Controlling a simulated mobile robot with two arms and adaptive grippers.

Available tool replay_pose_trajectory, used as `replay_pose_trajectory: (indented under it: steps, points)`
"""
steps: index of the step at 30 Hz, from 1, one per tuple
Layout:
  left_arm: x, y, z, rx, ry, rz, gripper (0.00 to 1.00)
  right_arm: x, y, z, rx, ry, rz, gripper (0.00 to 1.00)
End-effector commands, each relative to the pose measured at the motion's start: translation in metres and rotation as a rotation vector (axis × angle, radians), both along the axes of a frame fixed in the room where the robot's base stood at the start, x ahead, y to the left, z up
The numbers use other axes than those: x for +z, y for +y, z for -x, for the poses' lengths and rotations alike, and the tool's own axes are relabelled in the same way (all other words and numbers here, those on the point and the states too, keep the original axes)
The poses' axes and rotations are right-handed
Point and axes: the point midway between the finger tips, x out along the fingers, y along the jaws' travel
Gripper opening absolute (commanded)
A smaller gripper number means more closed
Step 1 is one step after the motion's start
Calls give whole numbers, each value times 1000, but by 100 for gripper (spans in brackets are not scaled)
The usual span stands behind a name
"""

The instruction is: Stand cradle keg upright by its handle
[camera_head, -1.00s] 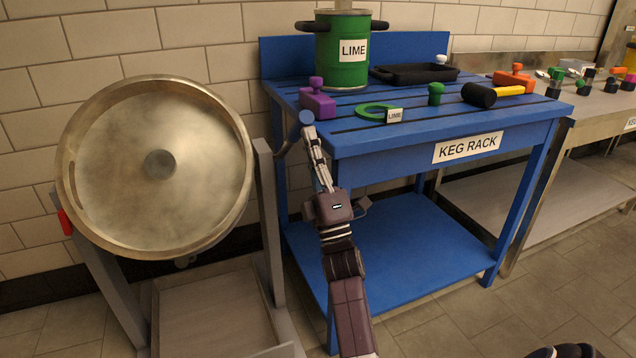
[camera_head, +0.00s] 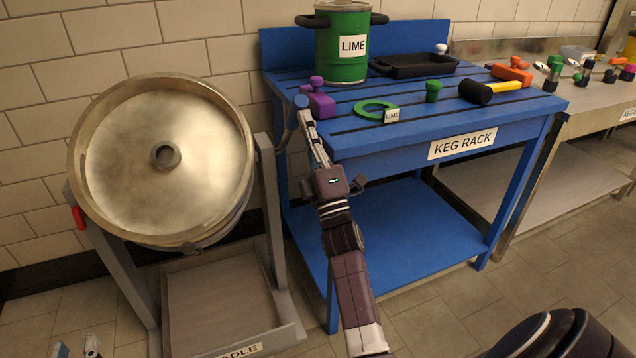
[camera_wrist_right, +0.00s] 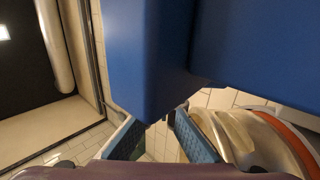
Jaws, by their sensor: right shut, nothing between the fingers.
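The metal cradle keg (camera_head: 120,180) hangs tilted in a grey cradle (camera_head: 272,215), its round end with a central bung (camera_head: 166,156) facing me and slightly upward. Its crank handle (camera_head: 301,101) with a blue grip rises at the keg's right, beside the blue rack. My right gripper (camera_head: 308,120) is shut and empty, its tips close below the blue grip; I cannot tell whether they touch it. In the right wrist view the keg (camera_wrist_right: 235,140) shows at the right. My left gripper (camera_head: 77,346) shows only its tips at the bottom left, apart and empty.
The blue keg rack (camera_head: 400,140) stands right of the cradle and close to my right gripper. A red lever (camera_head: 78,217) is on the cradle's left.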

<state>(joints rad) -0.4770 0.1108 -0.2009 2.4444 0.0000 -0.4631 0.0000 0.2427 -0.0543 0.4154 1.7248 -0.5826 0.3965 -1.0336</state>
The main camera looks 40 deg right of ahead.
Motion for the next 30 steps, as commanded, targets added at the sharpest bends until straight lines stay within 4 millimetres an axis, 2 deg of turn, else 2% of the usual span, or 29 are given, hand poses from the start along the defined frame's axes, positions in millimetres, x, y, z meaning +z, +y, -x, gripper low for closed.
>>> replay_pose_trajectory:
  steps: [6,12,19,30]
  points:
    - [-53,12,17,17,250,-63,25,8,-1,-4,0,21,-4,0]
    - [-83,20,33,26,392,-95,25,9,-1,-7,0,33,-7,0]
    - [-97,24,43,30,461,-112,25,10,-2,-8,0,38,-8,0]
    - [-99,25,44,31,468,-114,25,9,-2,-8,0,39,-8,0]
